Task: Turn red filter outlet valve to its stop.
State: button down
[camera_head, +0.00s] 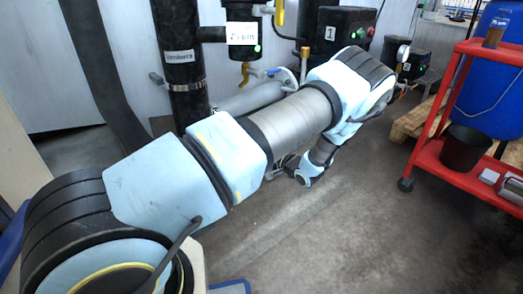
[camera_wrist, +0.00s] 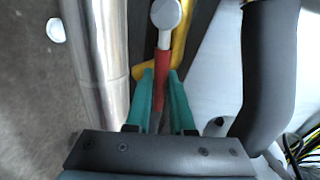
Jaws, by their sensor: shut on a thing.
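The red valve handle (camera_wrist: 161,64) shows in the wrist view, running lengthwise from a round silver hub (camera_wrist: 166,14) at the top. The teal fingers of my gripper (camera_wrist: 161,77) stand on either side of the handle, shut on it near its lower end. The fingers and gripper body hide the end of the handle. In the head view, my arm stretches across the picture. I cannot make out the red handle or the fingertips there.
A shiny metal pipe (camera_wrist: 105,60) runs close left of my gripper, and a yellow part (camera_wrist: 182,42) lies behind the red handle. A thick dark pipe (camera_wrist: 268,75) is at right. In the head view, a red cart (camera_head: 455,178) stands at right; the floor before it is clear.

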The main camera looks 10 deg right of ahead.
jog(key=shift+f, duration=0.1)
jog(key=c, duration=0.8)
grip_release()
jog(key=p+v, duration=0.1)
jog(key=v, duration=0.9)
jog(key=shift+s+d, duration=0.15)
jog(key=shift+s, duration=0.25)
